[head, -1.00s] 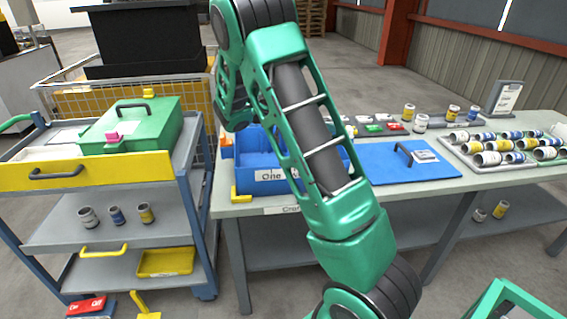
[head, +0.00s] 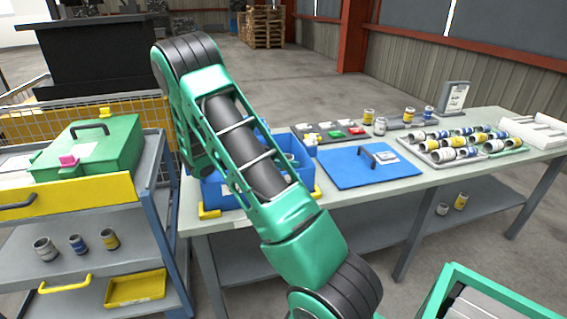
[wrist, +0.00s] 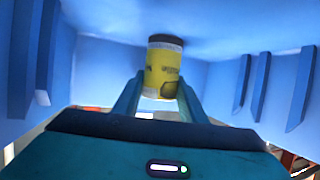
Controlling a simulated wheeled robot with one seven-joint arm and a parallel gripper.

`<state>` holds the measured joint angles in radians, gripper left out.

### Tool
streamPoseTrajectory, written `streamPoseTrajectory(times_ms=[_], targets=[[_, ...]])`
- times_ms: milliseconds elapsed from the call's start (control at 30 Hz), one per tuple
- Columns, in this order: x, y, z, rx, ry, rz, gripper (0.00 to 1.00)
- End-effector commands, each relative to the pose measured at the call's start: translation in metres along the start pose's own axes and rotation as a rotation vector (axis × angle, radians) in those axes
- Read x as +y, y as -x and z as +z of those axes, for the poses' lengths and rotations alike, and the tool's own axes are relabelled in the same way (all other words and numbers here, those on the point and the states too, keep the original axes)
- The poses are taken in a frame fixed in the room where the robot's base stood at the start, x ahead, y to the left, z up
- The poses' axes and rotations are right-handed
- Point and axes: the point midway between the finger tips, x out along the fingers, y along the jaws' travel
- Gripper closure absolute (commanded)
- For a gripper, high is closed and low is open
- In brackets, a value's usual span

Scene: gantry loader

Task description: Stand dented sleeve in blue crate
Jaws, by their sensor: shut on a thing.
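The blue crate (head: 219,196) stands at the left end of the grey workbench, partly hidden behind my green arm. In the wrist view, blue ribbed crate walls (wrist: 215,85) surround my gripper (wrist: 160,98). My gripper is shut on a yellow sleeve (wrist: 163,66) with a dark rim and a dark patch low on its side. The sleeve is inside the crate, roughly in line with the fingers. Whether it touches the crate's floor, I cannot tell. My gripper is hidden in the head view.
A blue lid (head: 345,174) with a dark handle lies right of the crate. A tray (head: 440,157) of several lying sleeves is farther right. A trolley with a green case (head: 110,155) stands close on the left.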

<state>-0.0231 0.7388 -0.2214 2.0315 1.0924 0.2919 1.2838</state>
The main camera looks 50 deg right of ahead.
Motion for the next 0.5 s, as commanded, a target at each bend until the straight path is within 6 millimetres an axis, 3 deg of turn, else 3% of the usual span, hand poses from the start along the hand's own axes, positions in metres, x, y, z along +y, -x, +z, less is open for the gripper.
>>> streamPoseTrajectory(times_ms=[233, 267, 300, 500], targets=[[-0.0002, -0.0001, 0.0001, 0.001, -0.001, -0.001, 0.96], [-0.0002, 0.0001, 0.0005, -0.001, 0.000, -0.001, 0.55], [-0.0002, 0.0002, 0.0004, -0.001, 0.000, -0.001, 0.45], [-0.0003, 0.0003, 0.0003, -0.001, 0.000, -0.001, 0.43]])
